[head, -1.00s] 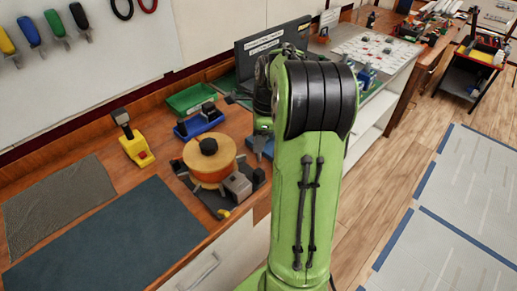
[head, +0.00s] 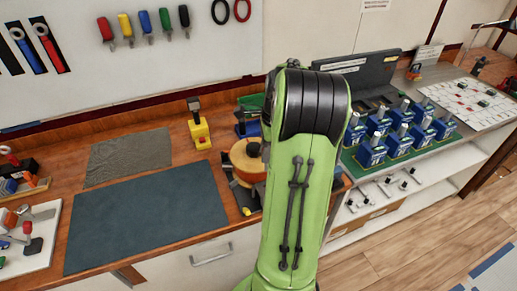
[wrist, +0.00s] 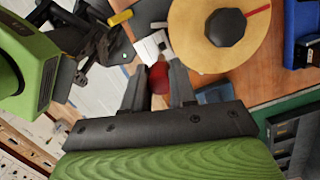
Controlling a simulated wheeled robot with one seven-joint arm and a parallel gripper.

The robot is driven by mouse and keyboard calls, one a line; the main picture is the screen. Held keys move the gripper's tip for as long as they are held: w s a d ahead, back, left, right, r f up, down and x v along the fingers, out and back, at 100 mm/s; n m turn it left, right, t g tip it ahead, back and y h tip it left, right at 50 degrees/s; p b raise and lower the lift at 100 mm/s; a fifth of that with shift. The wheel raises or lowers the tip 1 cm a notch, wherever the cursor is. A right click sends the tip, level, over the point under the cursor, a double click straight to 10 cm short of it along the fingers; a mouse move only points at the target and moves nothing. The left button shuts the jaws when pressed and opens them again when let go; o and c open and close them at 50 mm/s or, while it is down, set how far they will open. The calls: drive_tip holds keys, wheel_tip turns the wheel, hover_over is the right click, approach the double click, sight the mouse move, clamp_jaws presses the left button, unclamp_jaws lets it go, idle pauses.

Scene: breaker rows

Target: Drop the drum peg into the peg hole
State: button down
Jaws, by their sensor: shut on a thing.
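My gripper (wrist: 157,72) is shut on a red piece (wrist: 159,79), seen between its two dark fingers in the wrist view; I take it to be the drum peg. The orange drum (wrist: 225,58) with its black knob (wrist: 225,28) is just beyond and to the right of the fingers. A pale grey block (wrist: 153,46) lies just past the fingertips. I cannot make out the peg hole. In the head view the drum (head: 245,168) stands on the bench, partly behind my green arm, which hides my gripper.
A yellow tool block (head: 199,131) stands left of the drum. A dark blue mat (head: 145,218) lies clear on the bench. Several blue breakers (head: 372,152) stand in rows to the right of my arm. A blue bin (wrist: 303,35) is right of the drum in the wrist view.

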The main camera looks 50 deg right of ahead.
sight(265, 170)
drive_tip(key=shift+p, duration=0.3)
wheel_tip(265, 170, down, 6)
drive_tip(key=b, duration=0.4)
drive_tip(key=shift+r+p, duration=0.1)
drive_tip(key=shift+p, duration=0.75)
idle(1.2)
drive_tip(key=shift+f, duration=0.2)
drive_tip(key=shift+f+b, duration=0.3)
drive_tip(key=shift+b, duration=0.05)
drive_tip(key=shift+f+b, duration=0.35)
drive_tip(key=shift+f, duration=0.3)
drive_tip(key=shift+r, duration=0.1)
